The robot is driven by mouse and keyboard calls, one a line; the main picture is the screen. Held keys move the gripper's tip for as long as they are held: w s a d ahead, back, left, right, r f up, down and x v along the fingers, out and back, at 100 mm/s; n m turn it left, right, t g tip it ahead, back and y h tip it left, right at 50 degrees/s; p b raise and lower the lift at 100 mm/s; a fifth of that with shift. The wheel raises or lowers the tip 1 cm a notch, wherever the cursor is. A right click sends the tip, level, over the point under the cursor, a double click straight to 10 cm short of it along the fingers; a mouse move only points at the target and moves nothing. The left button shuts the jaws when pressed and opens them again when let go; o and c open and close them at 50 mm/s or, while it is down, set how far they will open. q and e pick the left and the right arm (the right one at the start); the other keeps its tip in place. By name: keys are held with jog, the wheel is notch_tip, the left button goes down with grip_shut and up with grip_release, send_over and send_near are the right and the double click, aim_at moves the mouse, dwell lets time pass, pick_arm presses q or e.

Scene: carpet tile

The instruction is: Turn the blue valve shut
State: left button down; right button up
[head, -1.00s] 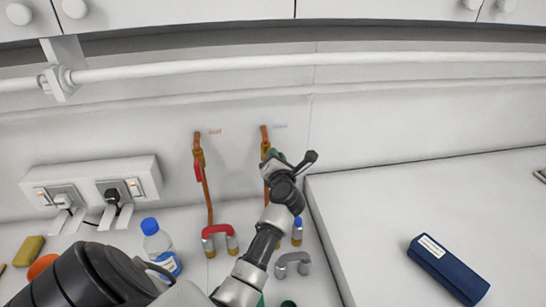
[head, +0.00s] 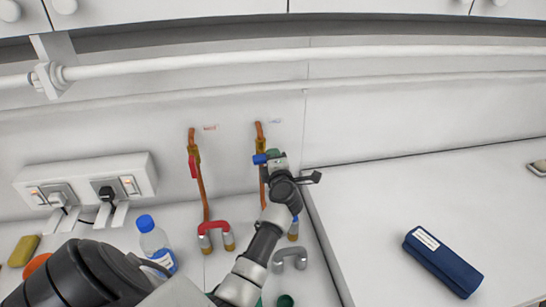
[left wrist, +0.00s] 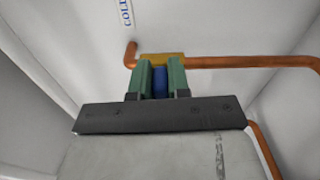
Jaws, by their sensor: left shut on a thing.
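The blue valve handle (head: 261,158) is on the right copper pipe (head: 259,133) on the back wall. It points out to the left, across the pipe. In the left wrist view the blue handle (left wrist: 161,83) sits between two green fingers, crosswise to the pipe (left wrist: 235,63), by the brass valve body (left wrist: 162,58). My left gripper (head: 274,156) is shut on the handle, and it covers part of the valve in the head view. A label reading "COLD" (left wrist: 126,13) is on the wall beside this pipe. My right gripper is not in view.
A second pipe with a red valve handle (head: 193,166) runs to the left. A red-topped pipe bend (head: 213,228) and a grey one (head: 290,256) stand below. A blue-capped bottle (head: 155,244), a socket box (head: 88,184) and a navy case (head: 441,261) are around.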

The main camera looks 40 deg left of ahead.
pick_arm(q)
jog(key=shift+f+m, duration=0.25)
jog(key=shift+m, duration=0.15)
jog(key=c, duration=1.4)
grip_release()
jog(key=o, duration=0.3)
jog(key=shift+d+r, duration=0.1)
jog(key=shift+s+d, duration=0.3)
jog(key=shift+d, duration=0.05)
jog(key=shift+b+v, duration=1.35)
jog(key=shift+v, duration=3.65)
